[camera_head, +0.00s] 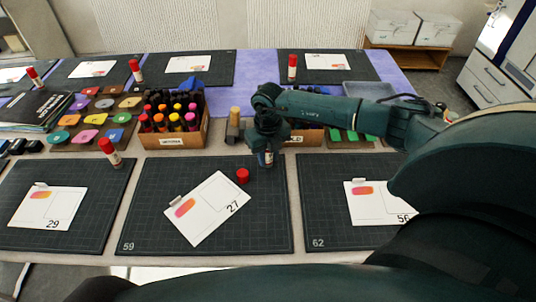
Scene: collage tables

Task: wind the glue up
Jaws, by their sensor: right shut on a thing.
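My right gripper (267,143) is shut on a glue stick (268,158) standing at the upper right of the middle mat (150,225). The gripper comes down over the stick from above and hides its top; only the lower part of its body shows. A red cap (243,176) lies on the mat just left of the stick, apart from it. Whether any glue stands out of the tube is hidden. A white card (207,208) marked 27 lies tilted on the same mat. My left gripper is not in view.
Other capped glue sticks stand by neighbouring mats, one at the left (110,151). A box of markers (175,122) stands behind the middle mat, with a wooden-handled tool (234,127) beside it. Ink pads (94,119) lie at left. The front of the middle mat is clear.

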